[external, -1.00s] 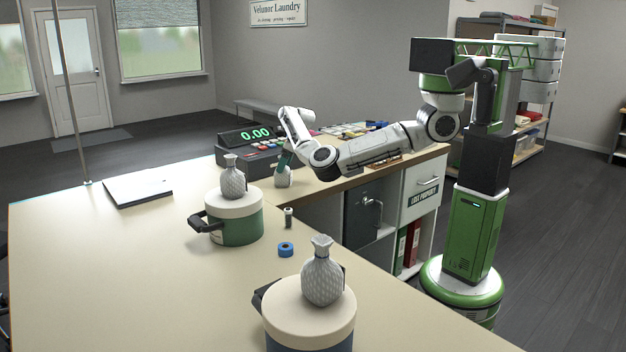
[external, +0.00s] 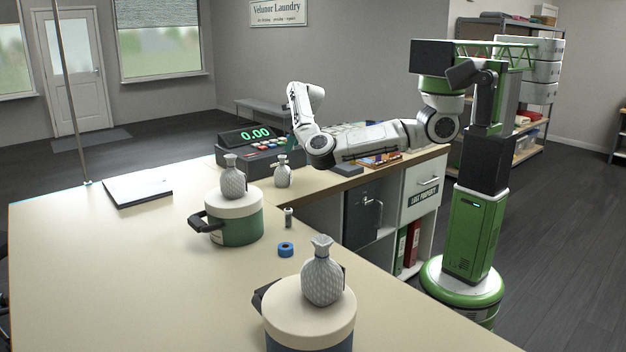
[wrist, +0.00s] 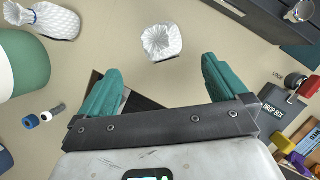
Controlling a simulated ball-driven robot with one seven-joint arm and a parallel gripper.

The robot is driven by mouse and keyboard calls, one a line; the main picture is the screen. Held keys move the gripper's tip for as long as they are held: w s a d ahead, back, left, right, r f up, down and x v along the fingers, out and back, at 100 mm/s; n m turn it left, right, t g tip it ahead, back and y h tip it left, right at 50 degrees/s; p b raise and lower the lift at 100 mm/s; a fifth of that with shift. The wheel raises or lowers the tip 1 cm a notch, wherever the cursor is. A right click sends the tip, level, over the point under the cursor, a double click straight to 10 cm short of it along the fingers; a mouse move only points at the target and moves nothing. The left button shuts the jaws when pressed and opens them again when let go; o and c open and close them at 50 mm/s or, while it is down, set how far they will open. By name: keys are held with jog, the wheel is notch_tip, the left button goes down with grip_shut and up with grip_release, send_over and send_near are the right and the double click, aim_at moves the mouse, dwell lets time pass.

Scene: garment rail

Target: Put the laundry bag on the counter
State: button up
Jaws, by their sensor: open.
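A grey-white tied laundry bag (external: 282,174) stands upright on the counter (external: 130,265), beside the register. It also shows in the wrist view (wrist: 164,42), ahead of the fingertips and apart from them. My gripper (wrist: 160,70) has its two teal fingers spread with nothing between them. In the external view, my gripper (external: 292,145) is above and slightly right of that bag, partly hidden by the arm. A second similar bag (external: 232,178) sits on a green canister (external: 240,229). A third bag (external: 322,278) sits on a blue canister (external: 345,341) at the front.
A register (external: 245,155) with a green 0.00 display stands behind the bag. A blue ring (external: 286,249) and a small grey cylinder (external: 288,217) lie near the counter's inner edge. A clipboard (external: 138,191) lies at left. The left front counter is clear.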

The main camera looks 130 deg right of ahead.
jog(key=shift+v, duration=1.2)
